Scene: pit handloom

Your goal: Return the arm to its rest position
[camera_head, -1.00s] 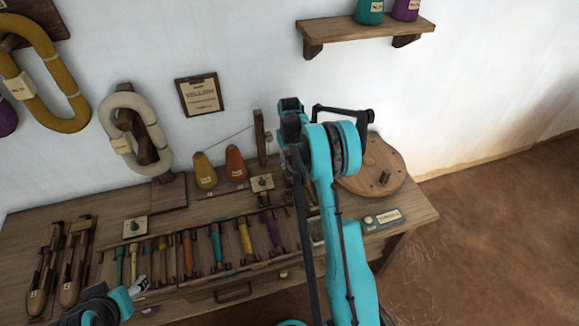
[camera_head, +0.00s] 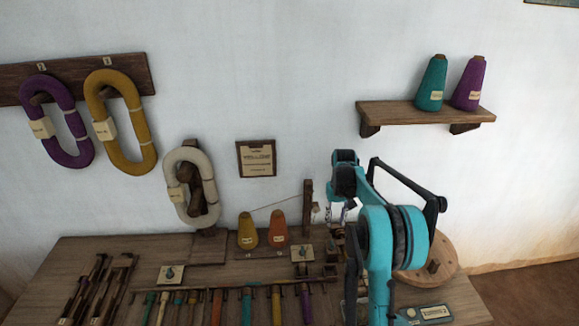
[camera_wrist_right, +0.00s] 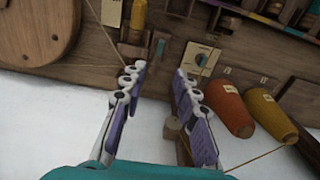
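My right arm rises in front of the table in the head view, and its gripper (camera_head: 342,207) is partly hidden behind the teal wrist links. In the right wrist view my right gripper (camera_wrist_right: 160,88) has its two fingers spread apart with nothing between them. Beyond the fingers are the wooden table (camera_wrist_right: 150,84) edge and the white wall. My left gripper does not show in the head view.
An orange cone (camera_head: 279,230) and a yellow cone (camera_head: 247,232) stand left of the right gripper. A round wooden disc (camera_head: 440,256) is behind my arm. A wall shelf (camera_head: 400,113) holds teal and purple cones. Hanks hang at left. Several bobbins lie along the front.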

